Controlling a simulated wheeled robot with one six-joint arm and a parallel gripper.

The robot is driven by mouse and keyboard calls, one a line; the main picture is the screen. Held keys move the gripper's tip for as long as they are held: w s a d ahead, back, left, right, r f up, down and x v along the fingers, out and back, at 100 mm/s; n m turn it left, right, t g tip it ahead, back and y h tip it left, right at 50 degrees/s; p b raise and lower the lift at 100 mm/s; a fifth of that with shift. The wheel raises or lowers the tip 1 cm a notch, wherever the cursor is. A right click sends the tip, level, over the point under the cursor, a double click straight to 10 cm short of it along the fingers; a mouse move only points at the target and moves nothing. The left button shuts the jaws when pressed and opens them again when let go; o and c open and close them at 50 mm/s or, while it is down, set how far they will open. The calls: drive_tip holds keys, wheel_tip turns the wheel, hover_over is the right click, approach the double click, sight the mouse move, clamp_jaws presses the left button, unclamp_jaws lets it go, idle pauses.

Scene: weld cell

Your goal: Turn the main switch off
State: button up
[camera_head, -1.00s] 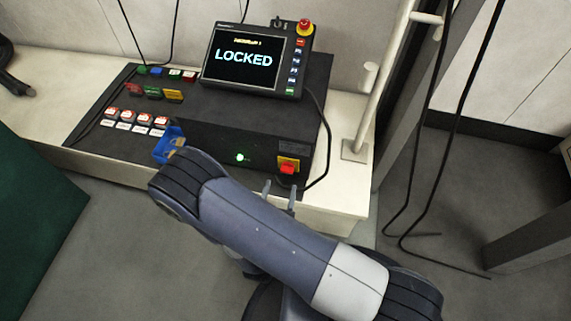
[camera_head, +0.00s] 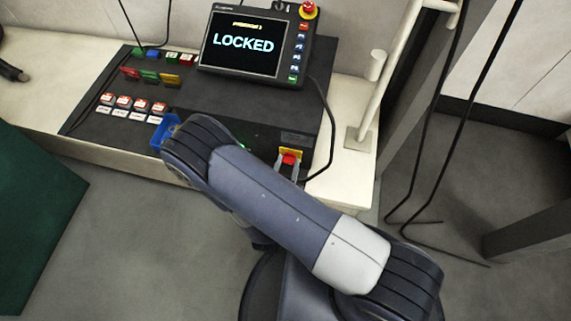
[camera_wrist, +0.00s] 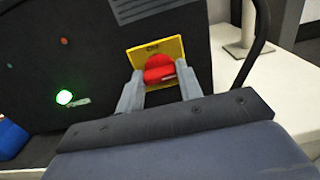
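The main switch is a red knob (camera_wrist: 160,68) on a yellow plate (camera_wrist: 172,46), on the front face of a dark control box (camera_wrist: 60,30). In the head view the red knob (camera_head: 289,159) shows just beyond my fingertips. My gripper (camera_wrist: 160,85) has its two grey fingers apart, one on each side of the knob's lower part. Whether they touch the knob cannot be told. In the head view my gripper (camera_head: 287,168) is partly hidden by my arm. A green lamp (camera_wrist: 64,97) is lit left of the switch.
A screen reading LOCKED (camera_head: 243,43) stands on the panel, with a red emergency button (camera_head: 308,10) at its corner. Several padlocks and tags lie on the panel's left. A blue holder (camera_head: 163,133) is beside my arm. A black cable and white post (camera_head: 388,85) stand at right.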

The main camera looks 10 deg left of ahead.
drive_tip(key=c, duration=0.4)
drive_tip(key=shift+n, duration=0.3)
drive_tip(key=n, duration=0.3)
drive_tip(key=shift+n, duration=0.3)
drive_tip(key=n+p, duration=0.1)
drive_tip(key=n, duration=0.3)
drive_tip(key=shift+n, duration=0.3)
drive_tip(key=n, duration=0.4)
drive_tip(key=shift+a+p, duration=0.1)
drive_tip(key=shift+p, duration=0.2)
drive_tip(key=shift+n+p, duration=0.3)
drive_tip(key=shift+n, duration=2.2)
